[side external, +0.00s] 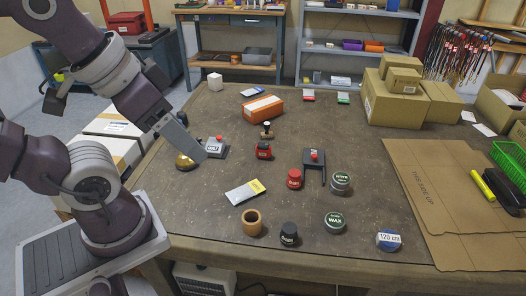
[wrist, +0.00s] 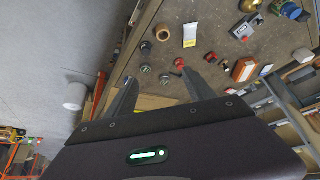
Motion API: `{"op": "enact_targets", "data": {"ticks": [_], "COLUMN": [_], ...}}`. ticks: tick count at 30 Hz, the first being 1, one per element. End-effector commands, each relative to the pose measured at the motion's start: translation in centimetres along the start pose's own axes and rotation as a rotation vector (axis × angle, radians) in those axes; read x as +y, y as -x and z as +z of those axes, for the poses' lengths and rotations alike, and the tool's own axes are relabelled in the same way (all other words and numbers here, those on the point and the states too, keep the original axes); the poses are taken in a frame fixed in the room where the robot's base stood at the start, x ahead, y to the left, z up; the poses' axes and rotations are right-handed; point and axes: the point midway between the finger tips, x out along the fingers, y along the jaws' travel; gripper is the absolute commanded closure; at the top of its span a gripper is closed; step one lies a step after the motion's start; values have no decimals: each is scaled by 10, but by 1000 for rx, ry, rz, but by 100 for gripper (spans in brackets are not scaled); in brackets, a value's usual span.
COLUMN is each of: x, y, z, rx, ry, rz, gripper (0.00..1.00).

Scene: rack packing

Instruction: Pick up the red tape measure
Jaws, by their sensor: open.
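The red tape measure (side external: 263,151) appears to be the small red and black object with a pale label, near the middle of the dark table in the side view. In the wrist view the likely same object (wrist: 212,57) is small and right of my fingers. My gripper (wrist: 160,75) is open and empty, with its two fingers apart. In the side view my gripper is over the table's left part, above and left of the tape measure and clear of it.
A red jar (side external: 294,179), a black device with a red knob (side external: 313,161), a wooden stamp (side external: 267,131) and an orange box (side external: 263,108) stand near it. A grey device (side external: 215,148) and brass bell (side external: 187,161) are at left. Cartons (side external: 395,103) stand at back right.

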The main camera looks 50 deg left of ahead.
Motion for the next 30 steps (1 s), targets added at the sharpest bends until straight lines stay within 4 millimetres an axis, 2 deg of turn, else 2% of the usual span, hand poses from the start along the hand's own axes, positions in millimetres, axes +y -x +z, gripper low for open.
{"op": "enact_targets", "data": {"ticks": [2,4,14,17,20,21,23,24,26,27,29,30], "x": [0,0,-5,-33,-83,-105,-135,-154,-179,-193,-210,-217], "y": [0,0,-4,-24,-54,-66,-84,-97,-118,-135,-165,-188], "z": [0,0,0,1,-2,-6,-16,-25,-41,-53,-73,-86], "rx": [0,0,-27,-168,-381,-462,-572,-640,-729,-778,-839,-869], "ry": [0,0,-16,-107,-293,-383,-529,-637,-808,-932,-1128,-1267], "rz": [0,0,-20,-125,-302,-376,-481,-549,-643,-701,-777,-820], "gripper": [36,24,24,24,24,24,24,24,24,24,24,24]}}
